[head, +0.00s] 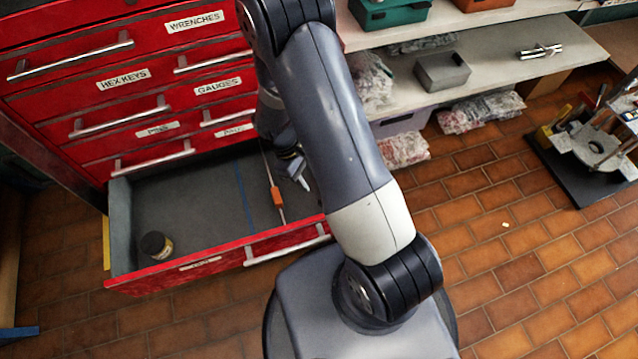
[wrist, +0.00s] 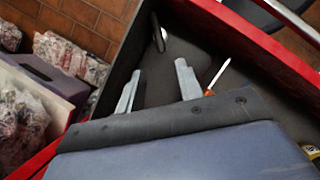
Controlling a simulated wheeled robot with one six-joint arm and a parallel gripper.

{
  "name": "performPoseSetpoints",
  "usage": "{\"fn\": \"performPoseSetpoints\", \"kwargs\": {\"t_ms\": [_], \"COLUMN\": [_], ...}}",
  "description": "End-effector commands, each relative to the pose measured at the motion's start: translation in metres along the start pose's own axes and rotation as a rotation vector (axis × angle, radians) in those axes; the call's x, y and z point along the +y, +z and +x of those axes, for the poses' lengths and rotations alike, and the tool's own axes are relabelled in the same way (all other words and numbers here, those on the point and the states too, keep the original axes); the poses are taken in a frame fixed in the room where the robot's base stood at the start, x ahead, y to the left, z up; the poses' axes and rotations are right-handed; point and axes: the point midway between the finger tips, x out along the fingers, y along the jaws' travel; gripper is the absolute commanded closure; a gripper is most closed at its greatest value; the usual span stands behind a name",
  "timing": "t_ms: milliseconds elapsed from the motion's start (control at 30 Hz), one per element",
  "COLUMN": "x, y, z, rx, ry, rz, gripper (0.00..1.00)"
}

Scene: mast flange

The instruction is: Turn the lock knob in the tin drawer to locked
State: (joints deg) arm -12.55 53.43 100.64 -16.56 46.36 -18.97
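The open bottom drawer (head: 190,262) of a red cabinet has a grey lining. My gripper (head: 302,178) reaches down over the drawer's right part, partly hidden by my arm. In the wrist view my gripper (wrist: 158,68) has two grey fingers wide apart with nothing between them. Beyond the fingertips, near the drawer's corner, is a dark upright piece with a shiny edge (wrist: 158,32); I cannot tell whether it is the lock knob. No knob or lock marking is clear in the head view. A tin with a dark lid (head: 156,245) stands at the drawer's front left.
An orange-handled screwdriver (head: 277,196) lies in the drawer near my gripper, right of a blue line (head: 244,196). Closed drawers with bar handles (head: 120,118) rise above. A shelf (head: 480,72) with bins and bags stands right.

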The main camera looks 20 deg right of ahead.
Motion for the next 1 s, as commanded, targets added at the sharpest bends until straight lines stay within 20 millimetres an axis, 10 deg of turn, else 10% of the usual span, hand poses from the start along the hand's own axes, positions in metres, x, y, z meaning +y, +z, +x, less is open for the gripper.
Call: {"fn": "performPoseSetpoints", "kwargs": {"t_ms": [500,1000], "x": [-0.001,0.000], "y": [0.000,0.001], "z": [0.089,0.104], "rx": [-0.004,0.000], "ry": [-0.003,-0.001], "rz": [0.001,0.002], "gripper": [0.65,0.65]}}
